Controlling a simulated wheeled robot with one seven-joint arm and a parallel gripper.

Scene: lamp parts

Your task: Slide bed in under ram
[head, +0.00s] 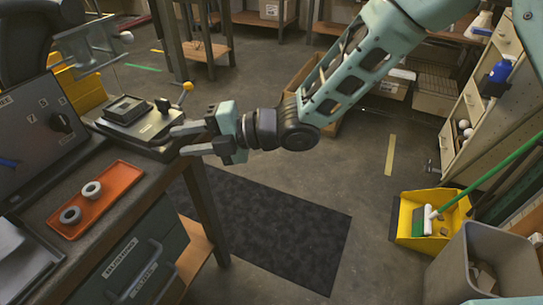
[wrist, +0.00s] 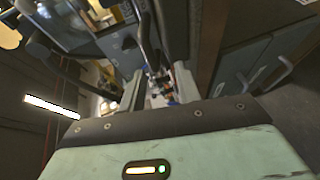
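The bed appears to be the dark grey sliding plate (head: 150,130) on the bench at left. It carries a square block (head: 125,108) and a small black knob (head: 162,104). The ram appears to belong to the press (head: 85,42) behind it at upper left; its lower end is hard to make out. The bed sits out in front of the press. My gripper (head: 184,140) is open and empty, its fingers pointing left at the bed's right edge. I cannot tell whether they touch it. The wrist view shows both fingers (wrist: 160,92) apart, with a dark upright shape beyond.
An orange tray (head: 97,200) with two ring-shaped parts lies on the bench front. A control panel (head: 40,130) stands at left. A yellow ball-ended lever (head: 187,87) rises behind the bed. A dark mat (head: 270,225) covers the floor. A yellow dustpan (head: 410,218) and grey bin (head: 485,265) stand at right.

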